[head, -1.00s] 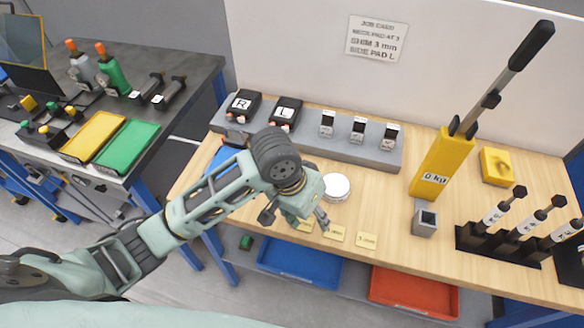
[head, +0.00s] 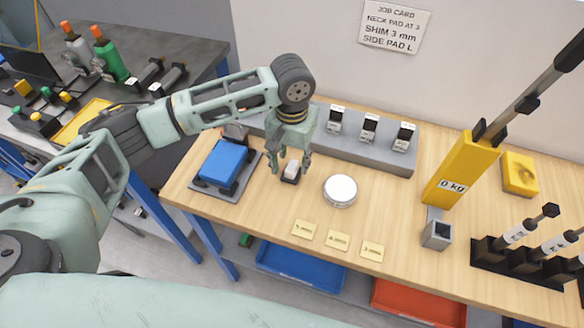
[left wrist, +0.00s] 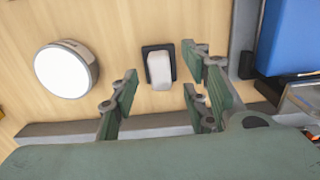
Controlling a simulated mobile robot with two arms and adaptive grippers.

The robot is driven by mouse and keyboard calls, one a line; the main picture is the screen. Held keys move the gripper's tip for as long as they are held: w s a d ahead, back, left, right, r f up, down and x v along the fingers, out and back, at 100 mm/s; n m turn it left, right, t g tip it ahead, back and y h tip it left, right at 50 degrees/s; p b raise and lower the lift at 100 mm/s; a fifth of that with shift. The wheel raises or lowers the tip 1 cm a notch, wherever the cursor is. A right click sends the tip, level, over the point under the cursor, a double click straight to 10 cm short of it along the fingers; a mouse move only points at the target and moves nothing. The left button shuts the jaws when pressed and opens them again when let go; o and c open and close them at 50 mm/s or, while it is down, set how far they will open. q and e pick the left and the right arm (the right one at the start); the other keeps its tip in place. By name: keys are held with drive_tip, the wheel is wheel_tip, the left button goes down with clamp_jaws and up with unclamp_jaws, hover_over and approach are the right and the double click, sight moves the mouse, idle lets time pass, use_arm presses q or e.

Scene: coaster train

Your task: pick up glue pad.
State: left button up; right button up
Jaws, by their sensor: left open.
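A small white block on a dark base, which looks like the glue pad (head: 291,171), sits on the wooden bench left of a round white disc (head: 340,190). In the left wrist view the white block (left wrist: 159,69) lies just beyond the space between the fingers. My left gripper (head: 289,164) is open and empty, pointing down over the block with a finger on either side. In the left wrist view its fingers (left wrist: 160,94) are spread and show no contact with the block. My right gripper is not in view.
A blue block (head: 224,164) on a dark stand is to the left. A grey ledge (head: 385,150) with small devices runs behind. Yellow shim cards (head: 338,241) lie along the front edge. A yellow press (head: 462,172) and a small grey cup (head: 437,234) stand to the right.

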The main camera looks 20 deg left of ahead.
use_arm(q)
drive_tip(key=shift+f, duration=1.3)
clamp_jaws()
